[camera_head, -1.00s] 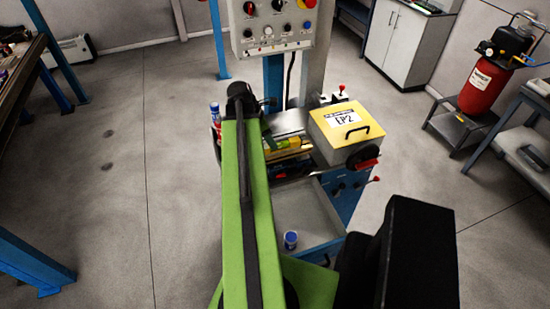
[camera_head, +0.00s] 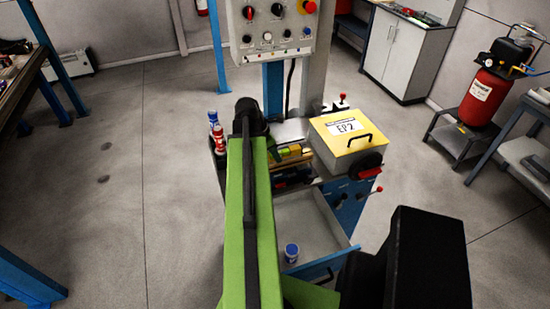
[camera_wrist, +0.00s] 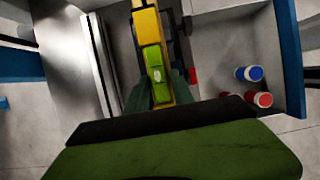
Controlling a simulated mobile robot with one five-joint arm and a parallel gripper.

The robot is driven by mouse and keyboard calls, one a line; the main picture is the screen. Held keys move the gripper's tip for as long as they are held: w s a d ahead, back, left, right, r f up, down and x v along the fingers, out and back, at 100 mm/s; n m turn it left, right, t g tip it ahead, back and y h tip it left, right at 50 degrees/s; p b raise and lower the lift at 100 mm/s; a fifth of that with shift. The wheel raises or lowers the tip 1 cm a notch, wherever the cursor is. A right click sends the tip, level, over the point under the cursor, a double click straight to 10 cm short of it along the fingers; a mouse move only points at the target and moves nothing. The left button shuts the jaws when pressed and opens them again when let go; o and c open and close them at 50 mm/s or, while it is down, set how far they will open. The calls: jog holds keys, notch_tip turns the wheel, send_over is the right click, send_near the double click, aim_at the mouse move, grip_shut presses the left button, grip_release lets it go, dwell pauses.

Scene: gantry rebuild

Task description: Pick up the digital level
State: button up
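The digital level, a long yellow bar with a bright green section, shows in the wrist view (camera_wrist: 153,62). It runs from the top edge down between my fingers. In the head view it (camera_head: 294,152) lies on the machine's top, left of the yellow box, partly hidden by my arm. My gripper (camera_wrist: 160,82) has dark green fingers, one on each side of the level's near part. The fingers look open around it. I cannot tell whether they touch it. In the head view my gripper is mostly hidden behind my green arm.
A yellow-lidded box marked EP2 (camera_head: 346,130) stands right of the level. An open grey drawer (camera_head: 310,225) below holds a blue-capped can (camera_head: 291,252). Red and blue bottles (camera_head: 215,130) stand at the left. A control panel (camera_head: 270,28) rises behind.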

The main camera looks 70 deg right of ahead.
grip_shut()
jog(key=shift+r, duration=0.1)
